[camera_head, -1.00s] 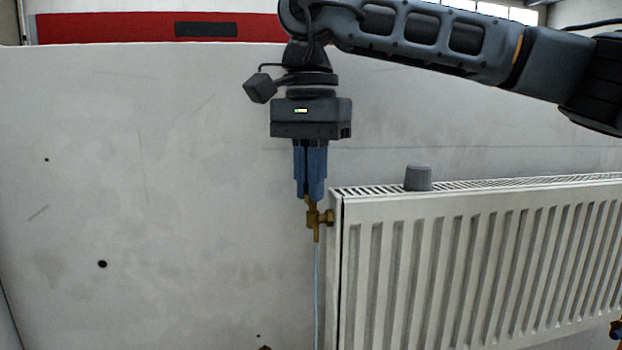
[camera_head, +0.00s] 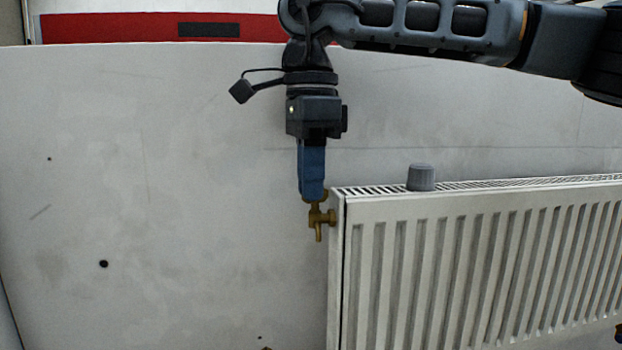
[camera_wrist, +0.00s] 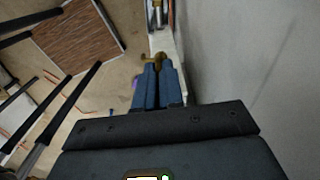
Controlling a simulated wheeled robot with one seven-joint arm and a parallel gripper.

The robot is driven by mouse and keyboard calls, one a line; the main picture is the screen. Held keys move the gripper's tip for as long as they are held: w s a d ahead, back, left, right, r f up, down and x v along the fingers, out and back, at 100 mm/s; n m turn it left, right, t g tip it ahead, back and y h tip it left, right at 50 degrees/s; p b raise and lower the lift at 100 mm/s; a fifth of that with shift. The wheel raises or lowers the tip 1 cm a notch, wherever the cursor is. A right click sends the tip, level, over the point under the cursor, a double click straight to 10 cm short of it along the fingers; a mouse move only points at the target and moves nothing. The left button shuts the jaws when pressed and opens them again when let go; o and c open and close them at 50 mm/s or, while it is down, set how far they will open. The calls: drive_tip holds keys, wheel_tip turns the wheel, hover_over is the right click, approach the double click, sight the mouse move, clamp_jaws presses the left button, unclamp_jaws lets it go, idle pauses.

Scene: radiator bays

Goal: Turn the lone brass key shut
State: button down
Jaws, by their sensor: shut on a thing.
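The brass key sits on a small brass valve (camera_head: 318,217) at the upper left corner of the white radiator (camera_head: 460,260). My gripper (camera_head: 312,195) points straight down from above, with its blue fingers shut on the brass key, whose top is mostly hidden between them. The valve's spout hangs downward below the fingers. In the wrist view the brass valve (camera_wrist: 151,59) shows just beyond the blue fingertips (camera_wrist: 158,68).
A grey cap-like knob (camera_head: 421,177) stands on the radiator's top grille. A pale wall stands behind, with a red band (camera_head: 110,28) above. The wall area left of the radiator is clear. A brown slatted panel (camera_wrist: 80,40) shows in the wrist view.

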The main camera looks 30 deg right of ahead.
drive_tip(key=shift+m, duration=0.6)
drive_tip(key=shift+d, duration=0.1)
drive_tip(key=c, duration=1.3)
unclamp_jaws()
drive_tip(key=shift+o, duration=0.2)
wheel_tip(320, 180, up, 8)
drive_tip(key=shift+f, duration=0.1)
